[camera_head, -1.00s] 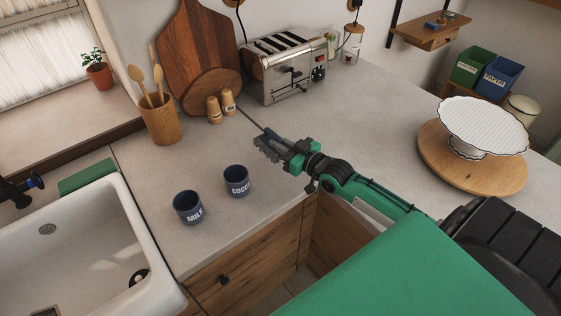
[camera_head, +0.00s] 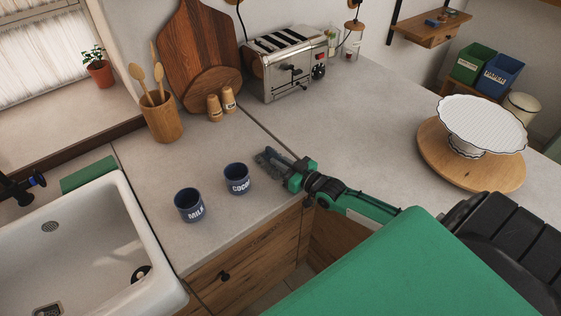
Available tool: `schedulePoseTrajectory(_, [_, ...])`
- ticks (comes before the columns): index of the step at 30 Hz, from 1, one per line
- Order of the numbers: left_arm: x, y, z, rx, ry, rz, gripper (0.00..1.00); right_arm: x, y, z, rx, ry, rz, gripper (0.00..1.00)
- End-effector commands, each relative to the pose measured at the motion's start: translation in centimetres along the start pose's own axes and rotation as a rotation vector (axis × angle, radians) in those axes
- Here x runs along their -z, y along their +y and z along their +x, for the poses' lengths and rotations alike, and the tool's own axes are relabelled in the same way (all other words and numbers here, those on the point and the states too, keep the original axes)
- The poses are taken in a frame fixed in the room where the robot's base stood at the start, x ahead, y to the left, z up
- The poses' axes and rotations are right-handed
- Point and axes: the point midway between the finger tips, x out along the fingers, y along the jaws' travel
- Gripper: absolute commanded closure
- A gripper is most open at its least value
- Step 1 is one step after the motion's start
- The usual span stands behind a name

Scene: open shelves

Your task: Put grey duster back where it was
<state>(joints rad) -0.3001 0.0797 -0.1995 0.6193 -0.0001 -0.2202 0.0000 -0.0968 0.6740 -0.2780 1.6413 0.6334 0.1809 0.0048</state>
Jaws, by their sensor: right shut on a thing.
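My right gripper (camera_head: 280,167) reaches in from the right over the counter, just right of the cocoa cup. It is shut on a small grey thing, which looks like the grey duster (camera_head: 263,158), at its fingertips. The duster is small and partly hidden by the fingers. I cannot tell whether it touches the counter. My left gripper is not in view.
Two dark blue cups, marked cocoa (camera_head: 237,179) and milk (camera_head: 189,205), stand left of the gripper. Behind are a toaster (camera_head: 287,65), shakers (camera_head: 222,103) and a utensil pot (camera_head: 162,121). A white cake stand (camera_head: 481,126) stands right. The counter between is clear.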

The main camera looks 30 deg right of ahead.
Motion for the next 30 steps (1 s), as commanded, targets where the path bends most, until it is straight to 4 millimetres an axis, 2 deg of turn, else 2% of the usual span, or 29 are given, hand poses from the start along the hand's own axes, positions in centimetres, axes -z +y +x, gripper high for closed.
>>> schedulePoseTrajectory(1, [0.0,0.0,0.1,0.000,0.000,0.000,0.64,-0.1,0.0,0.0,0.000,0.000,0.000,0.82])
schedulePoseTrajectory(3, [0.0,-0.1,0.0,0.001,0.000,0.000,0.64,-0.1,0.0,0.0,0.000,0.000,0.000,0.68])
schedulePoseTrajectory(4, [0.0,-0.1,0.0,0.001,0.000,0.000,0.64,-0.1,0.0,0.0,0.000,0.000,0.000,0.66])
schedulePoseTrajectory(15, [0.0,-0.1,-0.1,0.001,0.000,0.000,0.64,0.2,0.0,-0.2,0.000,-0.001,0.001,0.66])
schedulePoseTrajectory(20, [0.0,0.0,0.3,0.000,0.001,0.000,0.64,-0.1,0.0,-1.8,0.000,-0.002,0.001,0.66])
schedulePoseTrajectory(30, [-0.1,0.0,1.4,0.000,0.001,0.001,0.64,-0.1,0.0,-6.9,0.000,-0.003,-0.001,0.66])
